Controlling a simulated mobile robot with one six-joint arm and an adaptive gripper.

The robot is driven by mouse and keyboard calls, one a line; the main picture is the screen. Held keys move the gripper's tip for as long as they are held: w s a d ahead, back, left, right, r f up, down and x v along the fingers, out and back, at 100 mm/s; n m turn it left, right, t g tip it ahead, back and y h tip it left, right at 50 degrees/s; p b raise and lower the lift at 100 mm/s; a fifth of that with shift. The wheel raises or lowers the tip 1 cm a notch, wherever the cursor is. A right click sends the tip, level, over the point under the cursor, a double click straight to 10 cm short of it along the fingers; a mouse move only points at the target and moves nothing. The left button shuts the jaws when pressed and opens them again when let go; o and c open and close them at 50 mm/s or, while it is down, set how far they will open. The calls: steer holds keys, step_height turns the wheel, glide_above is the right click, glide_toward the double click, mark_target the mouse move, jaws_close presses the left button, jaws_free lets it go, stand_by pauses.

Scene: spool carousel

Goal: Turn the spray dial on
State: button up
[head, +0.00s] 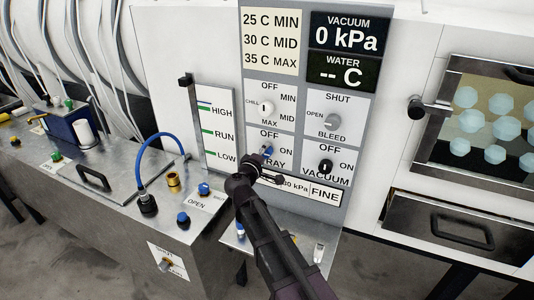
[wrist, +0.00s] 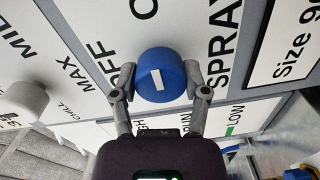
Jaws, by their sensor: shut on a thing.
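The spray dial (wrist: 160,75) is a round blue knob with a white bar on its face, on the grey and white control panel. In the wrist view the bar runs nearly up and down, with the OFF label to its left and SPRAY to its right. My gripper (wrist: 160,82) is shut on the dial, one finger at each side. In the head view the dial (head: 267,150) shows as a small blue patch between OFF and ON. My gripper (head: 263,164) comes from below and hides part of the dial and its SPRAY label.
A white chill dial (head: 267,108) sits above, a grey bleed knob (head: 332,121) to the upper right, and a black vacuum knob (head: 325,166) close at the right. A level gauge (head: 215,130) stands at the left. A metal bench with a blue hose (head: 150,140) is further left.

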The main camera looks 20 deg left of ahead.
stand_by(0.3)
steer(key=o, duration=1.1)
steer(key=shift+o, duration=0.2)
steer(key=shift+s, duration=0.1)
steer(key=s, duration=0.7)
steer(key=shift+s+a, duration=0.15)
steer(key=shift+a, duration=0.15)
